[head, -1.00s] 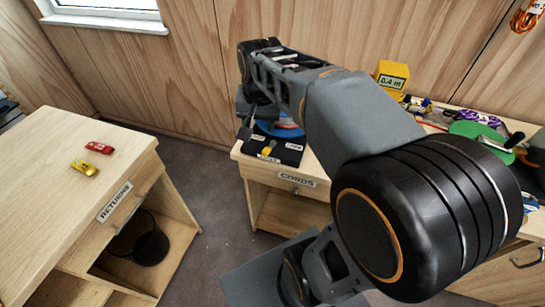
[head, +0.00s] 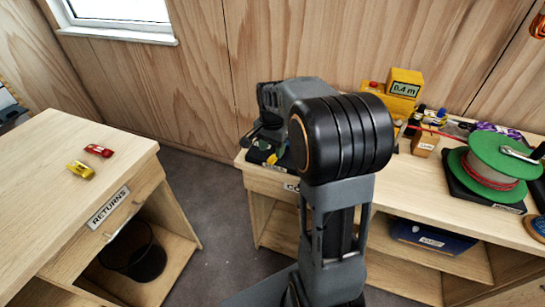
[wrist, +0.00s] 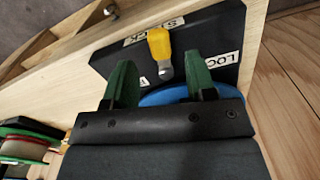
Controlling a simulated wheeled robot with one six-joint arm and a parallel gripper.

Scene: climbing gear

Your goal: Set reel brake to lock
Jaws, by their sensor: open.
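The reel brake's black base plate (wrist: 215,40) fills the top of the wrist view. Its lever has a yellow grip (wrist: 159,42) and a metal stem. The grip points up in the picture, beside a partly covered label (wrist: 150,27) at the plate's far edge. The LOCK label (wrist: 228,62) is to the right. Part of a blue reel (wrist: 180,94) shows below the lever. My gripper (wrist: 158,68) is open, its green fingers on either side of the lever with gaps. I cannot tell their height over the plate. In the head view my arm hides most of the reel.
A green reel (head: 492,165) with red cord stands right on the cords table. Small bottles, a box and a yellow 0.4 m display (head: 404,84) stand behind. The returns table (head: 50,190) at left holds a red and a yellow item. Grey floor lies between.

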